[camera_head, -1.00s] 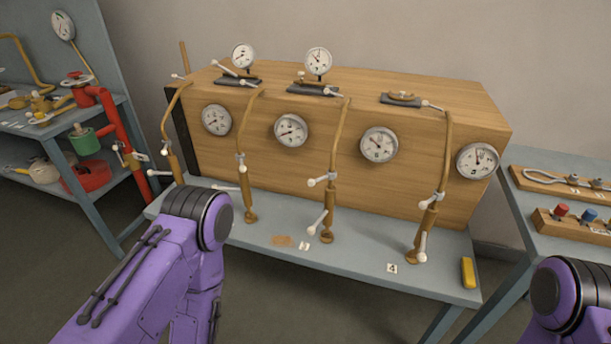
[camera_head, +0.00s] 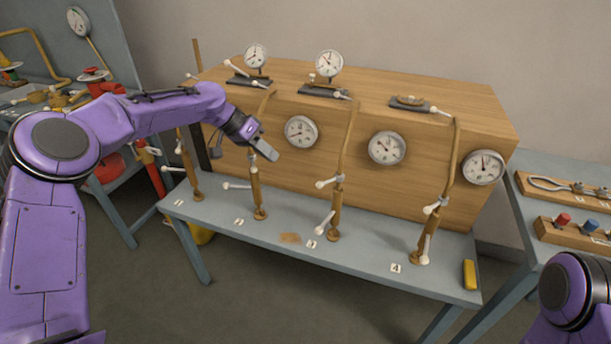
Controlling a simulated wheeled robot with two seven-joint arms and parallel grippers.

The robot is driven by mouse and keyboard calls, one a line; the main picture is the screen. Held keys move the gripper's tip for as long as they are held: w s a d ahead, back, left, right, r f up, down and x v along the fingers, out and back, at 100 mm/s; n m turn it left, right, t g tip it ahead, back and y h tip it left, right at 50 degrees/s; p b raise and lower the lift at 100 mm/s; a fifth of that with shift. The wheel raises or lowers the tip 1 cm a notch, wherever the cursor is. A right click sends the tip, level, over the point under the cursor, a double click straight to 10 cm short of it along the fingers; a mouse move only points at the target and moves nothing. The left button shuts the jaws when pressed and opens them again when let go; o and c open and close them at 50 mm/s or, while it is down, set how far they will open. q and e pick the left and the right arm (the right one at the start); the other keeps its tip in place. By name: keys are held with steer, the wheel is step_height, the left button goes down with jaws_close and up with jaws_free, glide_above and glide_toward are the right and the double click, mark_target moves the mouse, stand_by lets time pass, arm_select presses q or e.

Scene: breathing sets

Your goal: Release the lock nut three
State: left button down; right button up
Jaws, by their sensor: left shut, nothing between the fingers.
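Which part is the lock nut is too small to tell. My left gripper (camera_head: 268,145) is shut and empty, in front of the wooden box near the top of the second pipe (camera_head: 257,190), left of the third pipe. It hides part of the box front. My right gripper is not in view.
The wooden box (camera_head: 420,90) carries several round gauges. The first pipe (camera_head: 190,170) and fourth pipe (camera_head: 429,225) stand on the same grey bench (camera_head: 365,250), with a yellow block (camera_head: 469,275) at its right end. Side tables flank the bench.

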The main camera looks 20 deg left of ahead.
mark_target(320, 185)
arm_select(q)
steer(key=shift+d+f, duration=0.1)
steer(key=shift+f, duration=0.05)
steer(key=w+d+f+p, duration=0.1)
steer(key=d+f+p, duration=0.1)
steer(key=d+f, duration=0.5)
steer(key=d, duration=0.2)
steer(key=shift+w+d+p, duration=0.3)
steer(key=shift+d+p, duration=0.05)
steer(key=shift+p, duration=0.05)
